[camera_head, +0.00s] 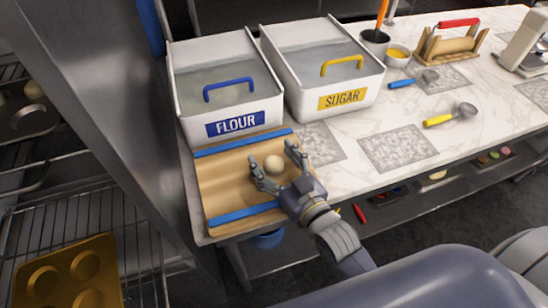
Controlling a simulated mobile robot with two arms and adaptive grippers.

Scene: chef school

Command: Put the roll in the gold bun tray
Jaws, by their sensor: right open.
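The roll (273,163) is a small round pale ball on a wooden board (218,180) with blue strips, at the front left of the counter. My right gripper (274,169) is open over the board, with one finger on each side of the roll. I cannot tell whether the fingers touch it. The gold bun tray (62,270) has round cups and lies on a wire rack at the lower left. Its lower part is cut off by the frame edge. My left gripper is not in view.
White FLOUR (236,124) and SUGAR (341,98) bins stand behind the board. A blue scoop (402,84) and a yellow scoop (438,121) lie to the right. A dark tray (25,118) sits on an upper rack. A metal cabinet wall (120,120) stands between counter and racks.

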